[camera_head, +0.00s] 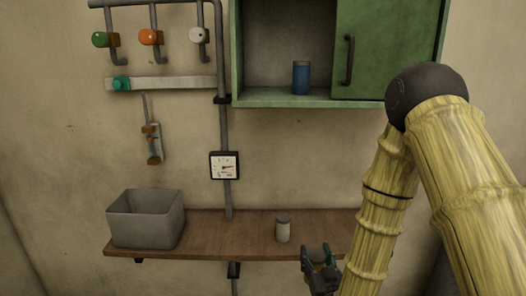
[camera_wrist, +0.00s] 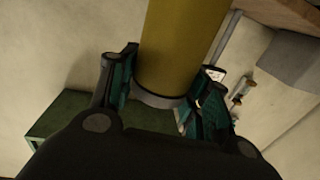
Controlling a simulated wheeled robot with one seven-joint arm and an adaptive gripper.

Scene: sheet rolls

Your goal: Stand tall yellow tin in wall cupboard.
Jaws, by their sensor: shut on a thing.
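The tall yellow tin (camera_wrist: 178,45) is between the two teal-padded fingers of my gripper (camera_wrist: 163,88) in the wrist view. My gripper is shut on it near its grey rim, and its far end runs out of the picture. In the head view my gripper (camera_head: 317,254) is at the bottom, in front of the wooden shelf; I cannot make out the yellow tin there. The green wall cupboard (camera_head: 285,101) is above, its left part open and its right part behind a green door (camera_head: 385,50). A blue tin (camera_head: 301,78) stands in the open part, towards the door.
A small pale tin (camera_head: 283,230) stands on the wooden shelf (camera_head: 220,228), close to my gripper. A grey box (camera_head: 145,220) is at the shelf's left end. A pipe with a gauge (camera_head: 224,166) runs up the wall. The cupboard floor is clear left of the blue tin.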

